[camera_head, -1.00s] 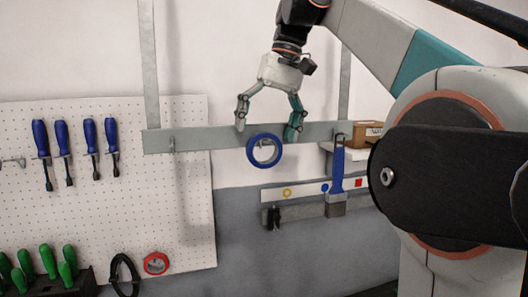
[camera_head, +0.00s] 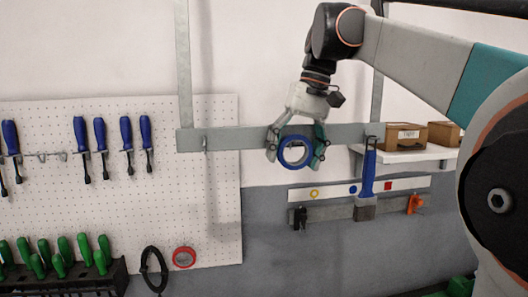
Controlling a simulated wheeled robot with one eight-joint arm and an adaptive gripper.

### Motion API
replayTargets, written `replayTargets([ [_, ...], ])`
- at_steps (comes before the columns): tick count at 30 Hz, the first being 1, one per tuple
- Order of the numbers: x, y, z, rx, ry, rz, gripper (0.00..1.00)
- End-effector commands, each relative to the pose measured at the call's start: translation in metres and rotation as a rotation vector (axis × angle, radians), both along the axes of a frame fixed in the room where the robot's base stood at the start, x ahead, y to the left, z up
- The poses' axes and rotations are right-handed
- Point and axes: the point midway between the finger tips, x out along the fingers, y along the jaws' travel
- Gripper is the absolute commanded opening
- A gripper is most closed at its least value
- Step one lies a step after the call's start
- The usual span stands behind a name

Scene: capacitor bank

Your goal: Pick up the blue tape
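The blue tape (camera_head: 282,152) is a blue ring-shaped roll in front of the grey metal rail, apparently hung on a hook there. My gripper (camera_head: 295,158) has come down from above, with one finger at the left and one at the right of the roll. The fingers are spread about as wide as the roll. The head view does not clearly show whether the fingertips touch the tape.
A blue-handled brush (camera_head: 367,178) hangs close on the right. Cardboard boxes (camera_head: 400,136) stand on a white shelf behind it. Blue screwdrivers (camera_head: 100,134) hang on the white pegboard (camera_head: 60,112). Below are green-handled tools (camera_head: 66,250), a black ring (camera_head: 153,268) and a red roll (camera_head: 184,257).

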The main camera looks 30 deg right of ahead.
Motion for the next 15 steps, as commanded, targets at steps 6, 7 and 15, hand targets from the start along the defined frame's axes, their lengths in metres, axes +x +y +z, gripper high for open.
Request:
replayTargets([
  [6, 0.0000, 0.0000, 0.0001, 0.000, 0.000, 0.000, 0.39],
  [7, 0.0000, 0.0000, 0.0001, 0.000, 0.000, 0.000, 0.39],
  [15, 0.0003, 0.0002, 0.0011, 0.000, 0.000, 0.000, 0.39],
])
